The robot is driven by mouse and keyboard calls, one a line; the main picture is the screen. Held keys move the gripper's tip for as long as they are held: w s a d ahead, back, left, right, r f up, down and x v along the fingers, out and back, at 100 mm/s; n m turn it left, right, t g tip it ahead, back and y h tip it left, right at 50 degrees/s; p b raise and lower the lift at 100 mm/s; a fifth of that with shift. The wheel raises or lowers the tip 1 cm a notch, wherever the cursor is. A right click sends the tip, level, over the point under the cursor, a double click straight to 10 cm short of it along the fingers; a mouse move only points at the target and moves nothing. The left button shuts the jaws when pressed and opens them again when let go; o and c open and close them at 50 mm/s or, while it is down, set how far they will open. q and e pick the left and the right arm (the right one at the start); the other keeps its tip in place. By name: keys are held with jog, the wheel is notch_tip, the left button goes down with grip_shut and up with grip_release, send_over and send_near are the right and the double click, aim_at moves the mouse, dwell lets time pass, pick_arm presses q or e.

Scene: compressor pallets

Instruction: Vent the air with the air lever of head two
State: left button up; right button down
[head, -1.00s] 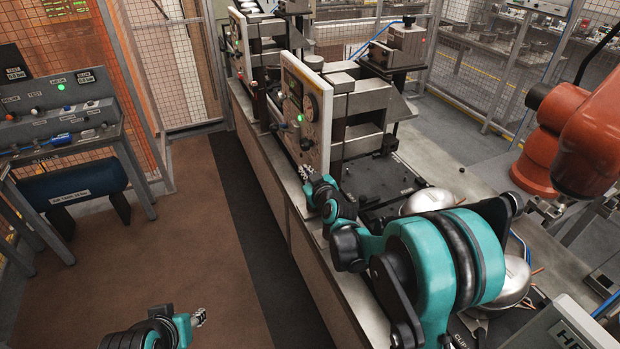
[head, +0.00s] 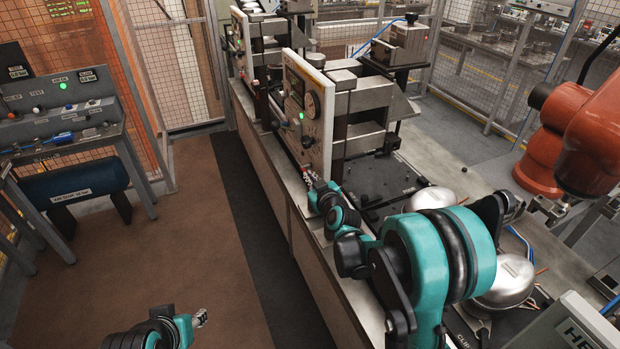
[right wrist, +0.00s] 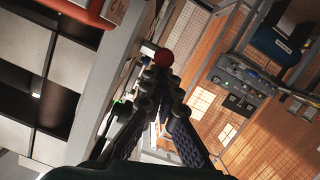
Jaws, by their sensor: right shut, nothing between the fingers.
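The nearer test head's upright panel (head: 312,100) stands on the bench, with a round gauge and small controls on its face. A red ball knob (right wrist: 163,57) shows in the right wrist view, just beyond the fingertips. It looks like the end of the air lever; whether they touch, I cannot tell. My right gripper (head: 308,175) is shut and empty, low in front of the panel; it also shows in the right wrist view (right wrist: 158,75). The lever's shaft is mostly hidden. My left gripper (head: 200,318) is low over the floor, away from the bench; its jaws are too small to read.
A second head with its panel (head: 238,45) stands farther back. Silver domed shells (head: 508,282) lie on the bench at right, by my arm. An orange robot arm (head: 575,130) is at far right. A control desk (head: 60,110) stands left; the brown floor (head: 150,230) between is clear.

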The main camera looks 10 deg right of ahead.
pick_arm(q)
jog(key=shift+f+b, duration=0.35)
jog(key=shift+f, duration=0.05)
pick_arm(e)
jog(key=shift+f, duration=0.3)
pick_arm(q)
jog(key=shift+f+b, duration=2.65)
pick_arm(e)
jog(key=shift+w+f, duration=0.1)
jog(key=shift+f, duration=2.45)
pick_arm(q)
jog(key=shift+r, duration=0.1)
pick_arm(e)
jog(key=shift+r, duration=0.15)
